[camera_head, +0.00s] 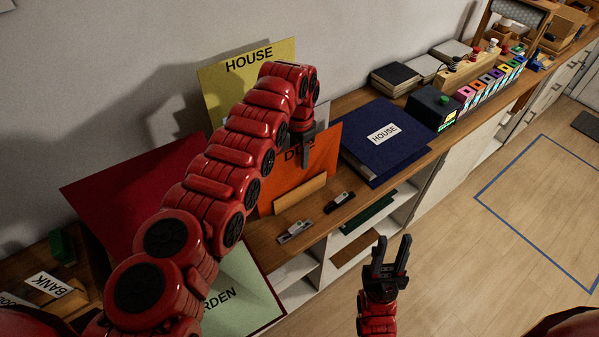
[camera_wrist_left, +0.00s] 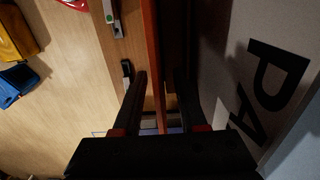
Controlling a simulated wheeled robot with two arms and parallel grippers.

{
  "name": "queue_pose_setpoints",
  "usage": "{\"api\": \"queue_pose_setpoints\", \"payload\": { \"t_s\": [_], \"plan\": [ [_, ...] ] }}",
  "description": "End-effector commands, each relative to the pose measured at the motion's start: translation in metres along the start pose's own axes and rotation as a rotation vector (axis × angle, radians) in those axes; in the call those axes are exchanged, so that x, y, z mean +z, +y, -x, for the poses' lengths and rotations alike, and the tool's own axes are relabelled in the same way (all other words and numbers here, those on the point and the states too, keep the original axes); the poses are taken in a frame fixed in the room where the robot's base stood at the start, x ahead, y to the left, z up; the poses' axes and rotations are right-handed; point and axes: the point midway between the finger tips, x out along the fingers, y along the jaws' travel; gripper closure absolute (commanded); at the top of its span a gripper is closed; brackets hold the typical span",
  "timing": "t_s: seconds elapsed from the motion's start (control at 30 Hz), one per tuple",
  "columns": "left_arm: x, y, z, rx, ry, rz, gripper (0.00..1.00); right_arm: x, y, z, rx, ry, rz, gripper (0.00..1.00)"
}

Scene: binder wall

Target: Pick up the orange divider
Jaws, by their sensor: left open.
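The orange divider (camera_head: 322,160) stands upright on the wooden shelf top, with dark lettering partly hidden by my left arm. My left gripper (camera_head: 304,148) is at its upper part, pointing down. In the left wrist view the orange divider (camera_wrist_left: 152,50) shows edge-on as a thin strip, running between the two fingers of my left gripper (camera_wrist_left: 161,78). The fingers are apart, one on each side of it. My right gripper (camera_head: 390,255) is open and empty, low in front of the shelf.
A yellow HOUSE divider (camera_head: 222,80) stands behind. A blue HOUSE binder (camera_head: 375,155) lies to the right, and a red panel (camera_head: 130,190) is at left. Wooden strip (camera_head: 300,195) and small clips (camera_head: 340,202) lie in front. A panel with large letters (camera_wrist_left: 235,75) is close beside the left fingers.

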Motion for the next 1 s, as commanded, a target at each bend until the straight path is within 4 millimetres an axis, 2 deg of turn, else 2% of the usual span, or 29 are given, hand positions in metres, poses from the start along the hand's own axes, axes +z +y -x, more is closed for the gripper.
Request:
{"api": "queue_pose_setpoints", "payload": {
  "t_s": [0.3,0.5,0.53,1.0],
  "plan": [
    [0.0,0.0,-0.0002,0.0,0.0,0.0,0.61,0.0001,0.0,0.0006,0.0,0.0,0.0,0.64],
    [0.0001,0.0001,-0.0003,0.0,0.0,0.0,0.97,0.0001,0.0,0.0006,0.0,0.0,0.0,0.64],
    [0.0,0.0001,-0.0003,0.0,0.0,0.0,1.0,0.0001,0.0,0.0006,0.0,0.0,0.0,0.64],
    [0.0,0.0001,-0.0003,0.0,0.0,0.0,1.0,0.0001,0.0,0.0006,0.0,0.0,0.0,0.64]
  ]
}}
